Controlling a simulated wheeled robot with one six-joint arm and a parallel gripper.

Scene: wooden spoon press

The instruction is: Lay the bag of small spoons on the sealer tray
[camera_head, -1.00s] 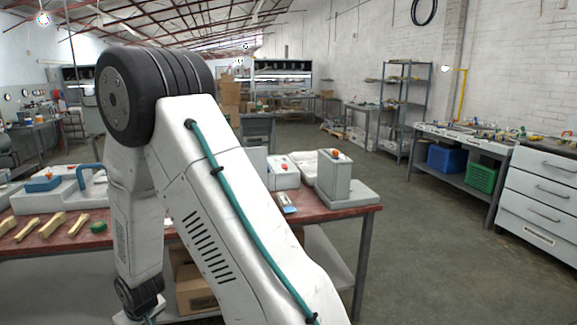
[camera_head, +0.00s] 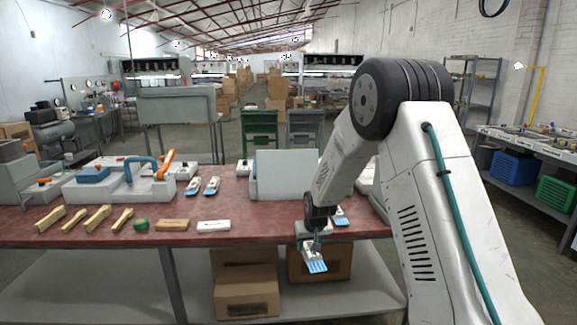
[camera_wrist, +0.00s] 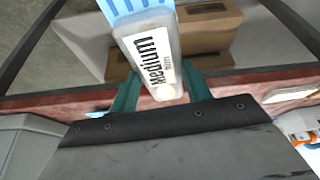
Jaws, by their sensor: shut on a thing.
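My gripper (camera_head: 315,240) hangs in front of the table's front edge, right of the middle. Its teal fingers (camera_wrist: 160,92) are shut on a clear bag with a light blue striped end (camera_head: 314,262). In the wrist view the bag's white label (camera_wrist: 150,62) reads "Medium", not small. The held bag is clear of the table. Two similar bags (camera_head: 193,186) (camera_head: 211,186) lie on the table, left of the middle, and another (camera_head: 341,216) lies just behind my arm. Their labels are too small to read. A white machine with a blue handle (camera_head: 125,187), possibly the sealer, stands at the left.
The red table top (camera_head: 255,222) is bare near its front middle. Wooden pieces (camera_head: 97,218), a green roll (camera_head: 141,224) and small blocks (camera_head: 173,225) line the front left. A pale upright box (camera_head: 287,175) stands behind my gripper. Cardboard boxes (camera_head: 246,298) sit below.

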